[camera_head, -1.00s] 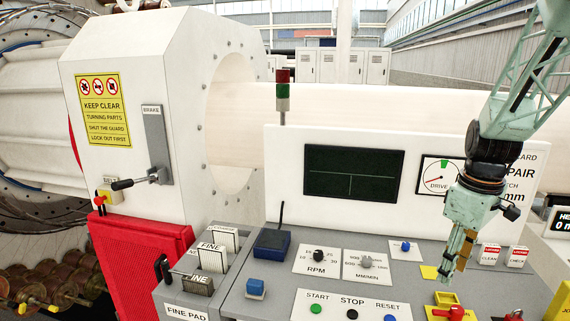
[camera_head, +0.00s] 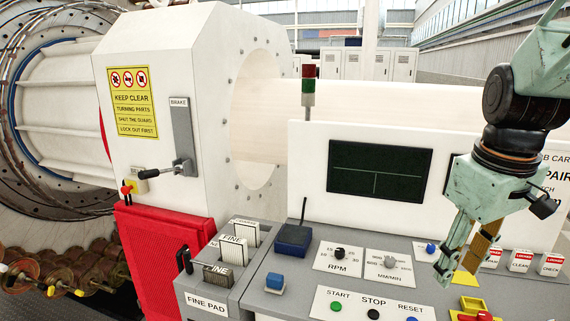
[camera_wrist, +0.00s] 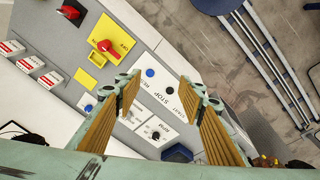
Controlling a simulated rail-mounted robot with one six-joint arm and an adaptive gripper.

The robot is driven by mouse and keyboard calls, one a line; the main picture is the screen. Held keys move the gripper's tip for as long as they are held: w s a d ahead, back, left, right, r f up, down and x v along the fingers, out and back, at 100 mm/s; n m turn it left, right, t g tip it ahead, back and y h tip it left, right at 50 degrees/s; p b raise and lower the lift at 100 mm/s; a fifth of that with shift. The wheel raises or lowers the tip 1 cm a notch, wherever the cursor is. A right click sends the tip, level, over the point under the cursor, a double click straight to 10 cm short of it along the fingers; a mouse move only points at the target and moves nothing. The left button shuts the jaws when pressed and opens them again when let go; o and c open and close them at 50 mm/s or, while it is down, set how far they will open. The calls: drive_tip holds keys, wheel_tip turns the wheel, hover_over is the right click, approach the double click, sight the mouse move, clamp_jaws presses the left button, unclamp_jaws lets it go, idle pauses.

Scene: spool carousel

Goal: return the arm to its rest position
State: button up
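My gripper (camera_head: 457,272) is at the right of the head view, pointing down over the right part of the grey control desk (camera_head: 300,297). Its two fingers are apart with nothing between them. In the wrist view my gripper (camera_wrist: 160,90) shows two tan-padded fingers with a clear gap, and the desk's buttons and floor are seen past them. The fingers look above the desk; I cannot tell the exact height. My arm hides part of the white panel behind it.
A white panel with a dark screen (camera_head: 380,169) stands behind the desk. A stack light (camera_head: 308,85) rises at its left. The brake lever (camera_head: 165,170) juts from the white housing (camera_head: 200,60). Red switches (camera_wrist: 107,46) stand on the desk. A blue stool-like thing (camera_wrist: 218,4) stands on the floor.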

drive_tip(key=s+a+r+m+t+b, duration=0.1)
drive_tip(key=s+a, duration=0.5)
drive_tip(key=s, duration=0.3)
drive_tip(key=s+a+r+m+t+b, duration=0.1)
drive_tip(key=s+a+m+b, duration=0.1)
drive_tip(key=s+a, duration=0.5)
drive_tip(key=shift+s+r+y, duration=0.2)
drive_tip(key=shift+s+y, duration=0.1)
drive_tip(key=shift+s, duration=1.35)
